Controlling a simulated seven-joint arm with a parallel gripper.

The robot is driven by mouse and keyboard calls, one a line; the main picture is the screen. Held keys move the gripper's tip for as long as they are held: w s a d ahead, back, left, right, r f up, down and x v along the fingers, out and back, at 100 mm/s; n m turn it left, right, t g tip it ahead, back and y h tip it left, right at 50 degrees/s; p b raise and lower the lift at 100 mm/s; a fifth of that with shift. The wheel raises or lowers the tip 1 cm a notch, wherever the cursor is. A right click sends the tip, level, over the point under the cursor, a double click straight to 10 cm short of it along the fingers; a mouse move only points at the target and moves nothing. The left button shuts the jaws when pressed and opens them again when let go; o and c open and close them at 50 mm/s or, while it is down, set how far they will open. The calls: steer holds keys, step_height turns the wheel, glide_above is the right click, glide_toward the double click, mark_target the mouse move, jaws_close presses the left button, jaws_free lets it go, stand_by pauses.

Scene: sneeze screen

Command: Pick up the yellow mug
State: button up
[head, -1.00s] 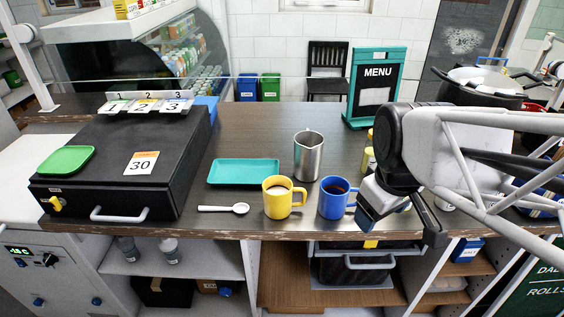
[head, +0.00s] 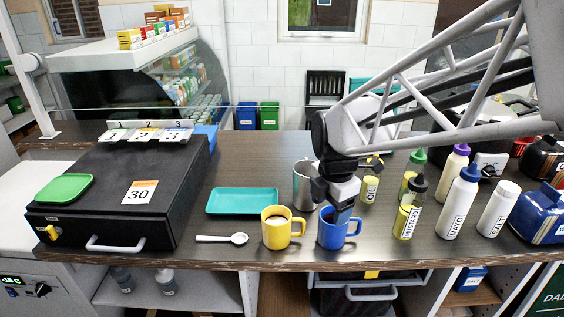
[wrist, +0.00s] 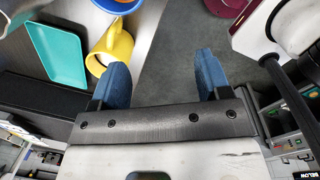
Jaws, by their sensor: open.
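A teal tray (head: 242,201), a white spoon (head: 222,238) and a metal pitcher (head: 302,187) are close to the mugs. Several bottles, including a mayo bottle (head: 459,205), stand to the right. A black box (head: 112,195) fills the left. A clear screen crosses behind.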

mark_target(299, 218)
steer(key=shift+w+a+f+n+g, duration=0.15)
steer(key=shift+w+a+f+n, duration=0.8)
steer(key=shift+n, duration=1)
steer(key=shift+w+a+f+n+g, duration=0.1)
steer(key=shift+w+a+f+n, duration=0.45)
steer(key=shift+w+a+n, duration=0.95)
steer(key=shift+w+a+f+n+g, duration=0.15)
steer(key=shift+w+a+f+n, duration=0.9)
steer(key=shift+n, duration=1.4)
steer(key=shift+w+d+r, duration=0.2)
steer(key=shift+w+d, duration=0.05)
steer(key=shift+d, duration=0.1)
steer(key=shift+f, duration=1.2)
steer(key=shift+f, duration=0.1)
steer(key=shift+d+f, duration=0.1)
steer(key=shift+f, duration=2.4)
steer(key=shift+c, duration=0.4)
steer(key=c, duration=1.1)
